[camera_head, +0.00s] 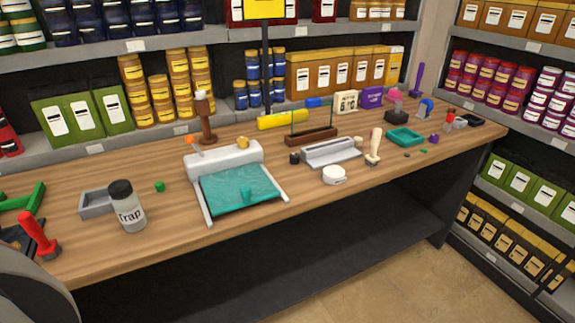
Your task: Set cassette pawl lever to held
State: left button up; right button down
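A white device (206,163) with a teal sheet (238,190) between two pale rails stands on the wooden counter, left of centre. A small lever with an orange tip (190,140) sticks up at its back left. A yellow knob (243,142) sits on top toward the right. No part is labelled as the cassette or pawl, and I cannot tell for certain which lever is meant or its setting.
A jar marked Trap (129,213) and a grey tray (96,204) stand left of the device. A red-handled tool (37,235) is at the near left. A grey sealer-like unit (331,152) and a white round puck (334,175) are to the right. Stocked shelves line the back.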

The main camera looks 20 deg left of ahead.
aim_at(189, 139)
jog(key=u, duration=1.4)
jog(key=l, duration=0.25)
jog(key=i+l+z, duration=0.1)
jog(key=i+l, duration=0.05)
jog(key=l, duration=0.1)
